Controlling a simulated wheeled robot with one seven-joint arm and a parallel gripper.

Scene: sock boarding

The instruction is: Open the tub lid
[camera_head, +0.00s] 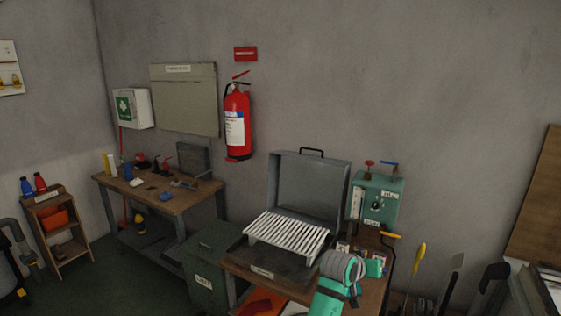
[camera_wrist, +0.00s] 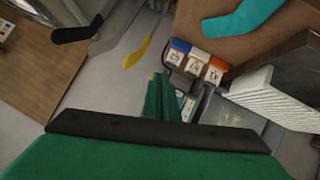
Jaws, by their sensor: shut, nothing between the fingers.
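The grey metal tub (camera_head: 255,261) stands on the wooden bench. Its lid (camera_head: 310,188) stands upright at the back, with a dark handle on its top edge. A white ribbed rack (camera_head: 287,238) lies across the tub and also shows at the right of the wrist view (camera_wrist: 275,95). My gripper (camera_head: 375,267) is right of the tub, apart from the lid. In the wrist view its green fingers (camera_wrist: 162,92) are together with nothing between them. My arm hides part of the bench's front right.
A green machine box (camera_head: 376,203) with red and blue valves stands behind my gripper. Small labelled boxes (camera_wrist: 197,62) lie close to my fingers. Long-handled tools, one yellow (camera_head: 419,258), stand at the right. A green bin (camera_head: 207,262) stands left of the bench.

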